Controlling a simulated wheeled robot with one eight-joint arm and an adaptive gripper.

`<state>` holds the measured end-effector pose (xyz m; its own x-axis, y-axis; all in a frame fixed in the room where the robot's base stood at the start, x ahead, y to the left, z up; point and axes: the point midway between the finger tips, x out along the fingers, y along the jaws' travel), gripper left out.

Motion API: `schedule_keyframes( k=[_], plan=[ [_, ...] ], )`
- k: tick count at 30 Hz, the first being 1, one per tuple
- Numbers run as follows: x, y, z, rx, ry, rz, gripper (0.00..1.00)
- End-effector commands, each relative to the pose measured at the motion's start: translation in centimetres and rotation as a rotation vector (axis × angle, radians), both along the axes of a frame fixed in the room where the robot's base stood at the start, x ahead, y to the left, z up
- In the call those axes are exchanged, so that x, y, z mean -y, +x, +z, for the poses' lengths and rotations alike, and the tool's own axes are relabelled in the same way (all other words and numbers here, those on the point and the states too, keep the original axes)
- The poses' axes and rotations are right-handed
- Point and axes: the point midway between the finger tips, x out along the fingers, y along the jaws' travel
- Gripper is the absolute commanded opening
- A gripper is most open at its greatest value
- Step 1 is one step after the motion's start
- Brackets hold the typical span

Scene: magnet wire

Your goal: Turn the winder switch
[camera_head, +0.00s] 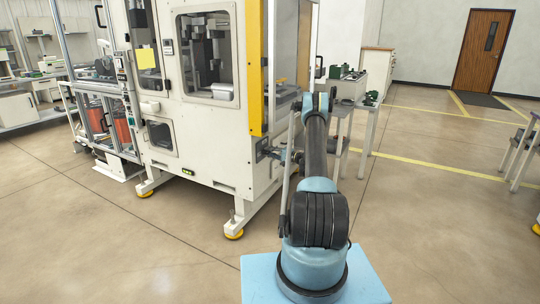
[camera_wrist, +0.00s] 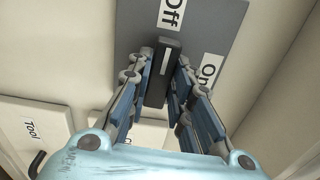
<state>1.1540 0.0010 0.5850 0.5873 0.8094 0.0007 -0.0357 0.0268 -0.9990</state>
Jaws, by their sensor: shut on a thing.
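The winder switch (camera_wrist: 162,78) is a black handle with a white line, mounted on a dark grey plate (camera_wrist: 132,22) in the wrist view. An "Off" label (camera_wrist: 172,12) is at the plate's top, and an "On" label (camera_wrist: 208,73) is to the right of the handle. The handle's line points up toward "Off". My gripper (camera_wrist: 164,66) has one finger on each side of the handle and is shut on it. In the head view my gripper (camera_head: 268,152) is at the right side of the cream machine; the switch cannot be made out there.
The cream machine (camera_head: 205,150) stands on feet before me. A panel labelled "Tool" (camera_wrist: 30,130) is at the wrist view's lower left. Small tables (camera_head: 350,105) stand behind my arm. The floor (camera_head: 430,215) at right is mostly free.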

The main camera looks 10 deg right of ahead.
Motion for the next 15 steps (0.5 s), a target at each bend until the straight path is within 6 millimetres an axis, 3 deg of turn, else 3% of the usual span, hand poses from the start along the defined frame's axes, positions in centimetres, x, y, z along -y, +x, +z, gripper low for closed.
schedule_keyframes(
  k=[15],
  plan=[
    [0.17, -0.05, -0.24, -0.322, 0.229, -0.001, 0.0]
  ],
)
